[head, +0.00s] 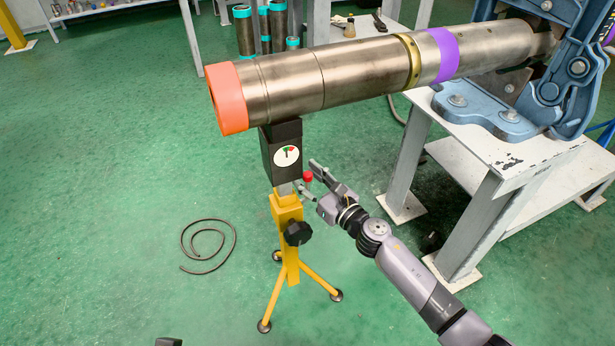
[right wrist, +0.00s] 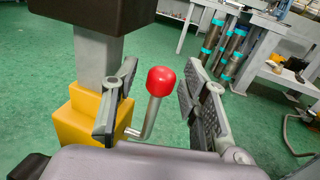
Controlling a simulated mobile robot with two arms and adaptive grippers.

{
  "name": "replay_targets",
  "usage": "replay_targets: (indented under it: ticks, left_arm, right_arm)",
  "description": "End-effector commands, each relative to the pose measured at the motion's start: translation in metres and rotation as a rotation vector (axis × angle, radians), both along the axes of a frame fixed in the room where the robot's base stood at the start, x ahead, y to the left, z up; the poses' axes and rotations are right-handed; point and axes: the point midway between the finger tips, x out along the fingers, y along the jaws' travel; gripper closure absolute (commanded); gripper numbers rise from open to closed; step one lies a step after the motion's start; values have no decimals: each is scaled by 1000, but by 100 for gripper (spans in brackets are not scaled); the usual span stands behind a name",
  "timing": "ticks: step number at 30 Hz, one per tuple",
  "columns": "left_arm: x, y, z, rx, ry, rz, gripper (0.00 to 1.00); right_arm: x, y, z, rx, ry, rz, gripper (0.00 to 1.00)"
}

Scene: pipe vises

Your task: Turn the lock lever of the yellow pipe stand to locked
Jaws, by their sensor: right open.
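The yellow pipe stand (head: 287,225) stands on the green floor under the pipe's orange end. Its black head (head: 282,150) carries a round label with a green and red mark. The lock lever has a red ball knob (head: 308,176) on a bent metal rod (right wrist: 149,118), at the stand's right side. My right gripper (head: 314,180) is open at the lever. In the right wrist view the red knob (right wrist: 161,81) stands between the two spread fingers, with visible gaps to both. The stand's yellow body (right wrist: 85,120) is just left of the left finger.
The long metal pipe (head: 340,75) runs above the gripper to a blue vise (head: 560,80) on a white table (head: 490,140) at right. A black knob (head: 298,233) sits lower on the stand. A cable (head: 207,246) lies on otherwise clear floor at left.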

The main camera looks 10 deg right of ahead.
Motion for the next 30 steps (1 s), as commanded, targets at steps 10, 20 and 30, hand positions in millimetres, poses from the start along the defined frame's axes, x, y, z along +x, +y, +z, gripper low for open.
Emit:
replay_targets:
  ticks: [10, 20, 30]
  left_arm:
    - [0, 0, 0, 0, 0, 0, 100]
    - [0, 0, 0, 0, 0, 0, 100]
    - [0, 0, 0, 0, 0, 0, 100]
  right_arm:
    - [0, 0, 0, 0, 0, 0, 77]
    - [-1, 0, 0, 1, 1, 0, 99]
    - [-1, 0, 0, 0, 0, 0, 100]
